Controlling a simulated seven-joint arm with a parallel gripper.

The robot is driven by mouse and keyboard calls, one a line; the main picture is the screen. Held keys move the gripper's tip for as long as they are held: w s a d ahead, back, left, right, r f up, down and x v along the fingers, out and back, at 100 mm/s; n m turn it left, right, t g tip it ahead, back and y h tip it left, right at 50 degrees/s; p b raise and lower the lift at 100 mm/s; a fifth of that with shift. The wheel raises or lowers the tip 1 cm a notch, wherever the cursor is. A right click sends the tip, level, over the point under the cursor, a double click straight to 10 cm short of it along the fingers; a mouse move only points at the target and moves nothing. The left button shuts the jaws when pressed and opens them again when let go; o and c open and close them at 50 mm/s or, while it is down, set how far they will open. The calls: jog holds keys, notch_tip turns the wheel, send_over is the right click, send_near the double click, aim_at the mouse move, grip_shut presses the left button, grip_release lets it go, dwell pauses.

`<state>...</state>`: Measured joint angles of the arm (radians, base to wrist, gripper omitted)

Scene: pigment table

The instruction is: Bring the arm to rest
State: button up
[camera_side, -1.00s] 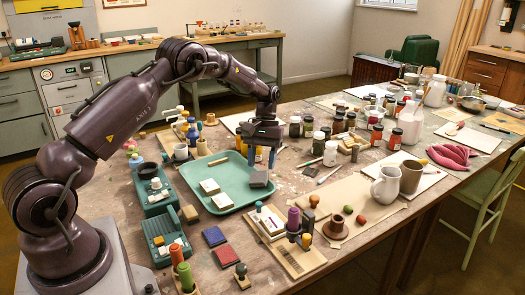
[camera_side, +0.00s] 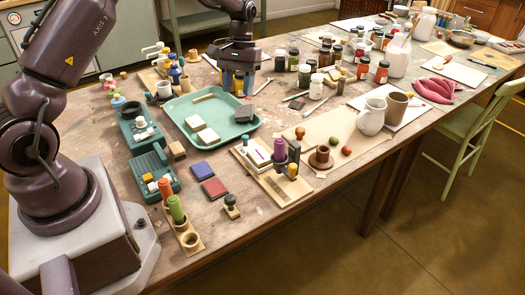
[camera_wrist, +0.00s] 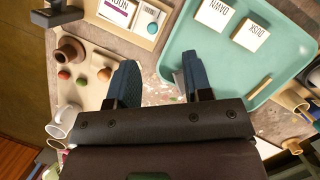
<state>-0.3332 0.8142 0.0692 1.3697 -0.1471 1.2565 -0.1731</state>
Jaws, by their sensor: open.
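My gripper (camera_side: 238,84) hangs over the back right part of the teal tray (camera_side: 180,110), fingers pointing down. Its two blue fingers (camera_wrist: 160,85) are apart, and I see nothing held between them. A dark grey block (camera_side: 245,113) lies at the tray's right edge, just below the fingers and apart from them. In the wrist view that block is mostly hidden by the gripper. Two pale-topped blocks, labelled DAWN (camera_wrist: 212,12) and DUSK (camera_wrist: 250,35), lie in the tray.
Several jars (camera_side: 305,75) stand to the right. A white jug (camera_side: 371,116) and a brown mug (camera_side: 396,107) stand farther right. Teal devices (camera_side: 152,170) stand left of the tray.

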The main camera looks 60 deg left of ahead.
jog(key=s+d+r+m+t+y, duration=0.1)
jog(key=s+d+r+m+t, duration=0.2)
jog(key=s+d+r, duration=0.4)
jog(key=s+d+r+m+t+y, duration=0.1)
jog(key=s+d+r+m+t, duration=0.3)
jog(key=s+d+r, duration=0.4)
jog(key=s+r+t, duration=0.1)
jog(key=s+r, duration=0.2)
jog(key=s, duration=0.4)
jog(key=shift+s+r, duration=0.35)
jog(key=shift+r, duration=0.05)
dwell(0.3)
